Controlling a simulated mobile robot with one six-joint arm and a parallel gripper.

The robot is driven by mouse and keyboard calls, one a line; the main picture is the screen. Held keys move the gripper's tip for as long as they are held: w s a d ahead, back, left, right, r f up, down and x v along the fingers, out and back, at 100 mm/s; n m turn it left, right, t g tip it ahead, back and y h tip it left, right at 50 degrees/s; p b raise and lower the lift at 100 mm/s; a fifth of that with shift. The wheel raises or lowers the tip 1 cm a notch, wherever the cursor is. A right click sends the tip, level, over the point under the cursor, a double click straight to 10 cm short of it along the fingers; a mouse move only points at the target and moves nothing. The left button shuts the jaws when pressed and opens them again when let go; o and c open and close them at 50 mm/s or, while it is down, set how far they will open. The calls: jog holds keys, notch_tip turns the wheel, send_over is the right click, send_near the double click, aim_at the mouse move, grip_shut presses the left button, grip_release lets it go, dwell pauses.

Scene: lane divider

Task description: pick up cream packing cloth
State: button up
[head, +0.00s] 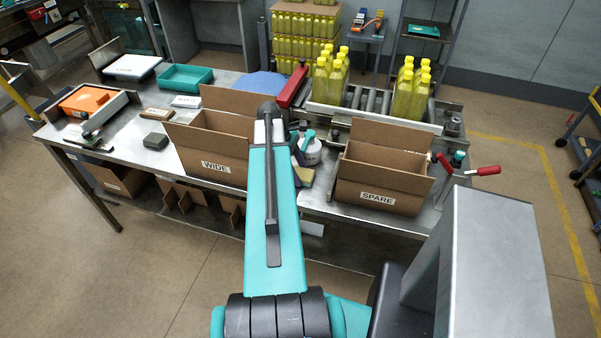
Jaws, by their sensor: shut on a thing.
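My teal arm reaches forward over the front of the workbench, and its raised link blocks the view of what lies behind it. I cannot make out my gripper's fingers; they seem hidden behind the arm. I cannot clearly identify the cream packing cloth. A small pale yellowish piece (304,177) lies just right of my arm, between the two cartons, partly covered; I cannot tell whether it is cloth.
An open carton marked WIDE (216,167) stands left of my arm, one marked SPARE (376,197) to the right. Yellow bottles (411,93) stand on a roller conveyor (377,100) behind.

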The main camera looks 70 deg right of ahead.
jog(key=shift+r, duration=0.2)
jog(key=shift+r+b, duration=0.35)
jog(key=shift+b, duration=0.25)
jog(key=a+b, duration=0.2)
jog(key=a, duration=0.2)
jog(key=shift+s+a, duration=0.15)
jog(key=shift+s, duration=0.05)
notch_tip(320, 180, up, 14)
jog(key=b, duration=0.2)
jog(key=shift+b, duration=0.4)
jog(key=shift+o, duration=1.3)
jog(key=shift+c, duration=0.8)
jog(key=shift+w+r, duration=0.1)
